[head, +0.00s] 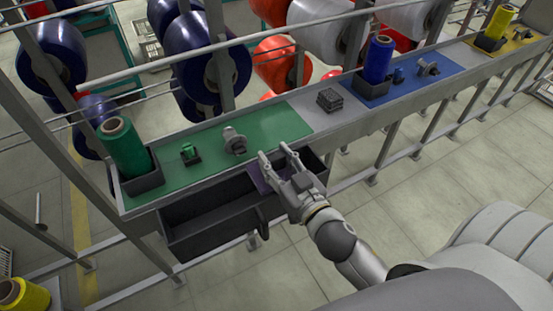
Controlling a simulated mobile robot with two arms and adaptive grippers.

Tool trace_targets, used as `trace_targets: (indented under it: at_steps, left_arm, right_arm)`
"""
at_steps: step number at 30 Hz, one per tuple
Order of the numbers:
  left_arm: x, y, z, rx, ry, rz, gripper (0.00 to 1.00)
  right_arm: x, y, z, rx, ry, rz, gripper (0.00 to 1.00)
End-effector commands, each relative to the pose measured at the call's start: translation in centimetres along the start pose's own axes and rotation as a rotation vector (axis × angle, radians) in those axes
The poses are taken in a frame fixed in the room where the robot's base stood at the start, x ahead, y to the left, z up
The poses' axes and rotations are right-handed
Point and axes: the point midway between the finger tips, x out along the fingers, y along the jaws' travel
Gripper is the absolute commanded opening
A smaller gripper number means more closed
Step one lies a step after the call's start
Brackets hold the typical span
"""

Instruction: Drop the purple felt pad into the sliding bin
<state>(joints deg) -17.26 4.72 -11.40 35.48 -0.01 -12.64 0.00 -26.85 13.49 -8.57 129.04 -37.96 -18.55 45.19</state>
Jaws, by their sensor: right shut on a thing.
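The purple felt pad (257,180) shows as a dark purple flat patch beside and below the fingers of my right gripper (275,158). My right gripper is shut on the pad, holding it over the right part of the dark sliding bin, in front of the green mat's edge. Part of the pad is hidden behind the fingers. The sliding bin (215,238) is a dark open box below the front edge of the bench, and its left part looks empty. My left gripper is not in view.
On the green mat (215,150) stand a green spool (122,145) in a dark holder, a small green part (190,153) and a grey metal part (234,140). A dark block (328,100) sits farther right, beside the blue mat (432,75). Large spools stand behind rails.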

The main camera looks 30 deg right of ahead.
Motion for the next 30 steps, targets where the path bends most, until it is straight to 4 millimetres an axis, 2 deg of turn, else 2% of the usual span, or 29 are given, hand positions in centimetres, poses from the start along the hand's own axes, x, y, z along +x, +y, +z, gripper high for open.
trace_targets:
  at_steps: [3, 4, 9, 21, 26, 30]
  left_arm:
    - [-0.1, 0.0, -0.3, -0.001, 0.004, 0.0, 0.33]
    - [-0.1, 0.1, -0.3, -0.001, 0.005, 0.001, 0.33]
    - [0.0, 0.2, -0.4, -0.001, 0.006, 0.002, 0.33]
    - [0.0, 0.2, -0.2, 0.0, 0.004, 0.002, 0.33]
    - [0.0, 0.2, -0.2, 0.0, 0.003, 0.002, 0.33]
    - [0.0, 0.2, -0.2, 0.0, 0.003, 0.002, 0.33]
  right_arm:
    - [0.0, 0.0, -0.1, 0.0, 0.0, 0.0, 0.14]
    - [0.0, 0.0, -0.1, 0.0, 0.0, 0.0, 0.4]
    - [0.0, 0.0, 0.0, 0.0, 0.0, 0.0, 0.62]
    - [-0.3, 0.0, 0.1, 0.001, -0.002, 0.0, 0.63]
    - [-1.9, 0.0, 0.1, 0.002, -0.004, 0.001, 0.63]
    - [-4.2, 0.0, 0.2, 0.004, -0.006, 0.002, 0.63]
